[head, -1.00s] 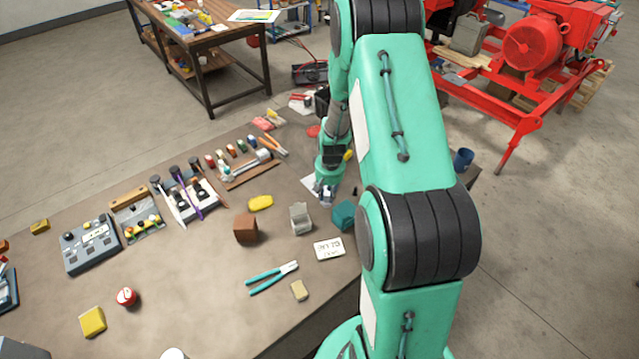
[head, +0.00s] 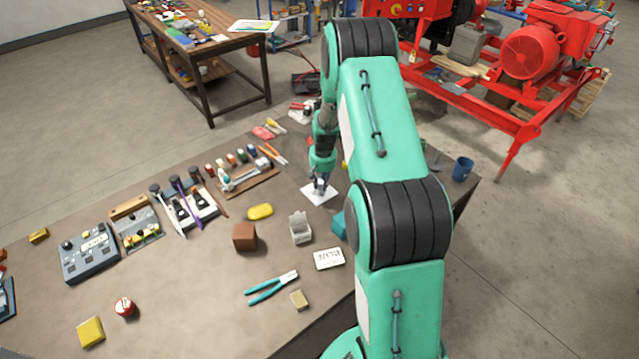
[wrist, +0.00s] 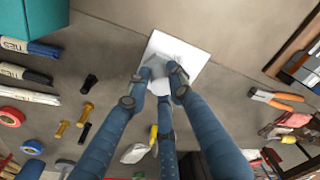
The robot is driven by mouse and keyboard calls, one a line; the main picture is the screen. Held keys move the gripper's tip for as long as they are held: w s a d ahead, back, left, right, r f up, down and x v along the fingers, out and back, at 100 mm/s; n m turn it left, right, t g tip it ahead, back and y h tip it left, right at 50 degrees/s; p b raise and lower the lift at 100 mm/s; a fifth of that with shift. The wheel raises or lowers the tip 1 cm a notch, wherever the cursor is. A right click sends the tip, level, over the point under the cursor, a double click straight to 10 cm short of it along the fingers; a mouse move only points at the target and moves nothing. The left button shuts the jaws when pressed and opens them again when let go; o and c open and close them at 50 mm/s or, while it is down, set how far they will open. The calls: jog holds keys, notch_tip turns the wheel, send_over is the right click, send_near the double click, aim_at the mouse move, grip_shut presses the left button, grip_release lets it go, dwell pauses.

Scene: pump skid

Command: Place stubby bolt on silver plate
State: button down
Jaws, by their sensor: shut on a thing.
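The silver plate is a pale square that lies flat on the bench, in the wrist view (wrist: 166,42) and the head view (head: 312,197). My gripper (wrist: 157,71) is over the plate, its fingertips low and close to its surface. It is shut on a small grey thing (wrist: 158,66), which I take to be the stubby bolt; the fingers hide much of it. I cannot tell whether it touches the plate. In the head view my gripper (head: 320,187) stands above the plate and the held thing cannot be made out.
Orange-handled pliers (wrist: 277,98) lie to the right. Bare bench surrounds the plate's upper side.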

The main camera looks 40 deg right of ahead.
aim_at(319, 183)
jog(key=shift+w+d+f, duration=0.1)
jog(key=shift+w+d, duration=0.25)
jog(key=shift+w, duration=0.25)
jog(key=shift+w+d+f, duration=0.1)
jog(key=shift+w+d, duration=0.25)
jog(key=shift+w, duration=0.3)
jog(key=shift+w+d, duration=0.35)
jog(key=shift+w, duration=0.25)
jog(key=shift+f, duration=1.75)
jog(key=shift+f, duration=0.15)
jog(key=c, duration=1.5)
grip_release()
jog(key=r, duration=0.4)
jog(key=s+r, duration=0.1)
jog(key=r, duration=0.7)
jog(key=shift+s+a+r, duration=0.1)
jog(key=shift+s+a, duration=0.05)
jog(key=shift+a, duration=0.1)
